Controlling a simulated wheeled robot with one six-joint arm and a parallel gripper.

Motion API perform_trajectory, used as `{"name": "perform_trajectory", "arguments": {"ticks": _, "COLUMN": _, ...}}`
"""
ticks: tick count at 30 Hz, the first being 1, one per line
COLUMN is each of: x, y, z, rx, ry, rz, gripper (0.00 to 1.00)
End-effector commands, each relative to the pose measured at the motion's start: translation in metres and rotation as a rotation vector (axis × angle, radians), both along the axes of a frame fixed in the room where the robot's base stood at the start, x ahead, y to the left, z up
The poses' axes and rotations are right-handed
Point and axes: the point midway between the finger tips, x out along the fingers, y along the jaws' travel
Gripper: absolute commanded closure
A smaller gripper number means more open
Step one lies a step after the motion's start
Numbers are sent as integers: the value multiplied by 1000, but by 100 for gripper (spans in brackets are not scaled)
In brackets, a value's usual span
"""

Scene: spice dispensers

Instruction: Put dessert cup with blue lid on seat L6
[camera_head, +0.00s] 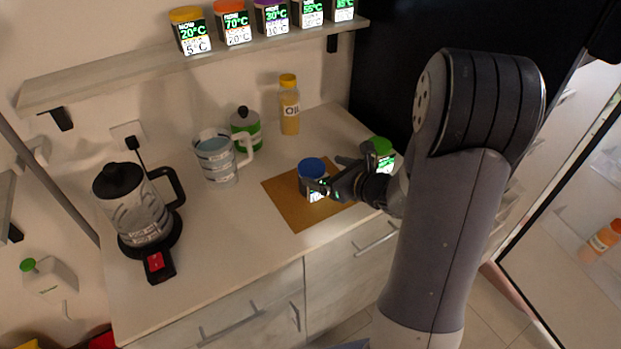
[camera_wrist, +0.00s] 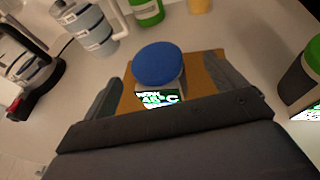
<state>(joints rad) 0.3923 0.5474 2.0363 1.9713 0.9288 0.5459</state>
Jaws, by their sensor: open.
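The dessert cup with blue lid (camera_head: 312,167) stands upright on a brown mat (camera_head: 286,209) on the counter. It also shows in the wrist view (camera_wrist: 159,66), with a lit display on its front. My gripper (camera_head: 328,178) is open and low at the cup's right side in the head view. In the wrist view its two fingers (camera_wrist: 165,92) lie to the left and right of the cup, which sits between them. I cannot tell whether a finger touches it. No seat marked L6 can be made out.
A green-lidded dispenser (camera_head: 382,155) stands close behind my gripper. A kettle (camera_head: 140,208), a measuring jug (camera_head: 216,158), a green-banded pot (camera_head: 246,128) and an oil bottle (camera_head: 289,105) stand on the counter. A shelf (camera_head: 120,76) above holds several lidded dispensers. The counter front left of the mat is clear.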

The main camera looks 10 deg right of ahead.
Motion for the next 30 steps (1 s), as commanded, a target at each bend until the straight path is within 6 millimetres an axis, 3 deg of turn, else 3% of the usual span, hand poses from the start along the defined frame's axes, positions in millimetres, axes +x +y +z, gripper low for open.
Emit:
{"name": "perform_trajectory", "arguments": {"ticks": 14, "x": 38, "y": 28, "z": -20, "rx": -1, "ry": 0, "rz": 1, "gripper": 9}}
{"name": "perform_trajectory", "arguments": {"ticks": 22, "x": 41, "y": 30, "z": -22, "rx": -1, "ry": 0, "rz": 0, "gripper": 9}}
{"name": "perform_trajectory", "arguments": {"ticks": 30, "x": 40, "y": 30, "z": -21, "rx": -1, "ry": -1, "rz": -1, "gripper": 29}}
